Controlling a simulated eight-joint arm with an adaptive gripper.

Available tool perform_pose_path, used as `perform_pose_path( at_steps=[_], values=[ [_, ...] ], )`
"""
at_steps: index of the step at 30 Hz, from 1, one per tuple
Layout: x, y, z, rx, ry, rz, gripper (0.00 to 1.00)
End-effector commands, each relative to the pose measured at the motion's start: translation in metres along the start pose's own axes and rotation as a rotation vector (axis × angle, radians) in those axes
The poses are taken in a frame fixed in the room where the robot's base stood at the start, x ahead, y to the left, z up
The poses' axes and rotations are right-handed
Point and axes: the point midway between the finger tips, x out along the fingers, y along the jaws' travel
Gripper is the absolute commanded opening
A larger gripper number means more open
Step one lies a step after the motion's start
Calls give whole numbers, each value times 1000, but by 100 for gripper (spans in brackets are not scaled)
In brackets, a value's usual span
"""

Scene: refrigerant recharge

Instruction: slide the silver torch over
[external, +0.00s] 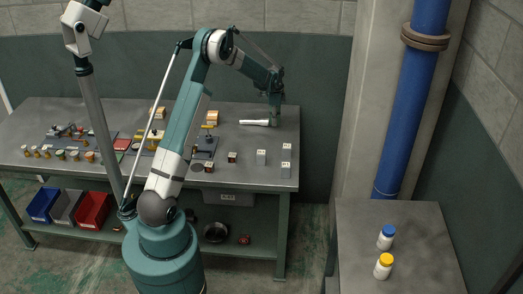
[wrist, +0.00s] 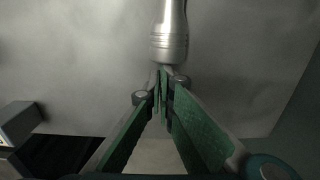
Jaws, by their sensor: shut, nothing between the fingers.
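The silver torch (external: 257,122) lies on its side on the grey metal workbench, toward its right end. In the wrist view one end of the torch (wrist: 169,38) shows at the top centre, just beyond my fingertips; the rest is cut off by the frame. My gripper (wrist: 161,72) is shut and empty, its green fingers meeting close to the torch's end. I cannot tell whether they touch it. In the external view my gripper (external: 274,116) points down at the right end of the torch and partly hides it.
The workbench (external: 275,157) is bare around the torch. Grey blocks (external: 261,157) stand nearer its front right edge, with several small fittings and boxes to the left. A side table (external: 415,235) holds a blue-capped bottle (external: 386,237) and a yellow-capped bottle (external: 383,266). A blue pipe (external: 408,110) rises at right.

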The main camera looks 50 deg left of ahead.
Motion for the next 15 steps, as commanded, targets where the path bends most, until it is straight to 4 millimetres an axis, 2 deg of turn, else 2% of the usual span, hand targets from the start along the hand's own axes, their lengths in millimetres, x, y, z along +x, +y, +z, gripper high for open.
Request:
perform_pose_path(
  at_steps=[3,7,10,15],
  values=[
    [1,0,28,-3,0,0,0],
    [1,0,51,-2,0,0,0],
    [0,0,61,-1,0,0,0],
    [0,0,64,1,0,0,0]
  ],
)
